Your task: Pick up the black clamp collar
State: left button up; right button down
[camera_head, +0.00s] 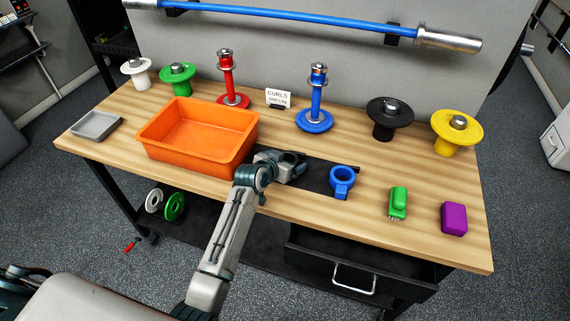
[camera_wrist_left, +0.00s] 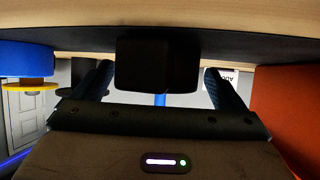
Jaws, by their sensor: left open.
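The black clamp collar (camera_wrist_left: 157,66) shows as a dark block between the two fingers of my left gripper (camera_wrist_left: 160,88) in the left wrist view, which appears upside down. The fingers stand apart on either side of it, and I see gaps between them and the collar. In the head view my left gripper (camera_head: 292,163) is low over the dark mat (camera_head: 318,176), right of the orange bin. There the gripper mostly hides the collar, and the dark shapes are hard to separate. My right gripper is not in view.
The orange bin (camera_head: 190,155) stands close on the left, the blue clamp collar (camera_head: 342,182) on the right. A green brush (camera_head: 398,202) and purple block (camera_head: 454,218) lie farther right. Red (camera_head: 228,80) and blue (camera_head: 316,100) posts stand behind. An open drawer (camera_head: 355,265) juts out below.

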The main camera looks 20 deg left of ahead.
pick_arm(q)
jog(key=shift+c, duration=0.5)
jog(key=c, duration=1.1)
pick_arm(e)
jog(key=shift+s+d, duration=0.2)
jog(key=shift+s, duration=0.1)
pick_arm(q)
jog(key=shift+r, duration=0.15)
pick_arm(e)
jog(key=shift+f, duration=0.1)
